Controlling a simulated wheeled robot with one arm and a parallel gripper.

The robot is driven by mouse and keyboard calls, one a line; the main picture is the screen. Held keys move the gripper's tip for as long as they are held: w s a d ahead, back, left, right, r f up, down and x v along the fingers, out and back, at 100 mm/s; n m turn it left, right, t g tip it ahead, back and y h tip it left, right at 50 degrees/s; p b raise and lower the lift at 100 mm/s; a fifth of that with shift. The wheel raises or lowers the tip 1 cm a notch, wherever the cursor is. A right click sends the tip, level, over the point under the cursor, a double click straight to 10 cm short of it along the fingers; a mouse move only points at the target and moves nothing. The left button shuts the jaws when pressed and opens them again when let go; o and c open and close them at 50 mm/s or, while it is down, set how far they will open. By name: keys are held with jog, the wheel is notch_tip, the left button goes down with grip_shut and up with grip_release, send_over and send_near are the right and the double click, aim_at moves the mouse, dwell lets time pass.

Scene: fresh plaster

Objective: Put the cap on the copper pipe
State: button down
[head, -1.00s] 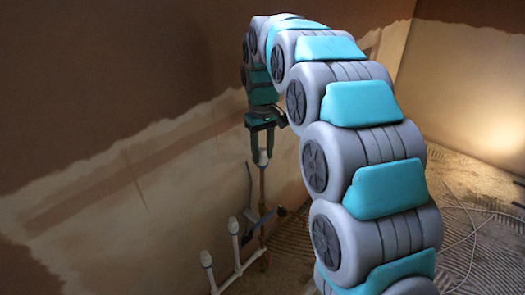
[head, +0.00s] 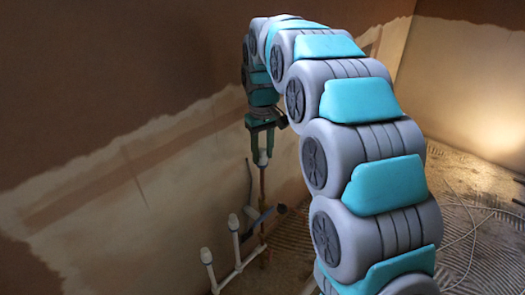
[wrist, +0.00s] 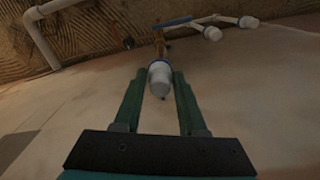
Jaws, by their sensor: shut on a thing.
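The cap (wrist: 160,80) is white with a blue rim and sits between the two green fingers of my gripper (wrist: 161,73). My gripper is shut on it. In the head view the cap (head: 262,158) hangs below the fingers of my gripper (head: 262,148), in line with the top of the upright copper pipe (head: 263,187). In the wrist view the copper pipe (wrist: 160,46) shows just beyond the cap's blue rim. The cap hides the pipe's end, so I cannot tell whether they touch or how far the cap is on.
A blue handle (wrist: 172,22) is on the copper pipe. White pipes stand beside it with white ends (head: 233,222) and (head: 206,256). A plastered wall (head: 100,185) is close on the left. A loose cable (head: 472,235) lies on the ridged floor at right.

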grip_release()
dwell(0.5)
jog(key=shift+r, duration=0.1)
jog(key=shift+r+p, duration=0.75)
jog(key=shift+r, duration=1.3)
jog(key=shift+c, duration=0.4)
grip_shut()
